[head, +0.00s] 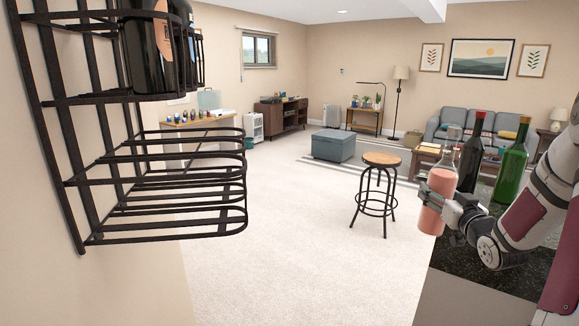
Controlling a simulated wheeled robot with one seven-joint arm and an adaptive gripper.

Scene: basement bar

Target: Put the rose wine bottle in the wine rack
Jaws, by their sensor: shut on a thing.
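The rose wine bottle (436,206) is clear glass with pink contents and stands upright at the right of the head view. My gripper (434,203) is shut on its body, coming from the right. The bottle's base is at the left edge of the dark speckled counter; I cannot tell whether it touches the counter. The black wire wine rack (160,240) is on the wall at the left. Dark bottles (148,50) are in its upper tier. Its lower tiers look empty.
A dark bottle with a red top (470,158) and a green bottle (509,172) stand close behind my gripper on the dark counter (490,276). A wooden-topped stool (381,160) stands on the open carpet between rack and counter.

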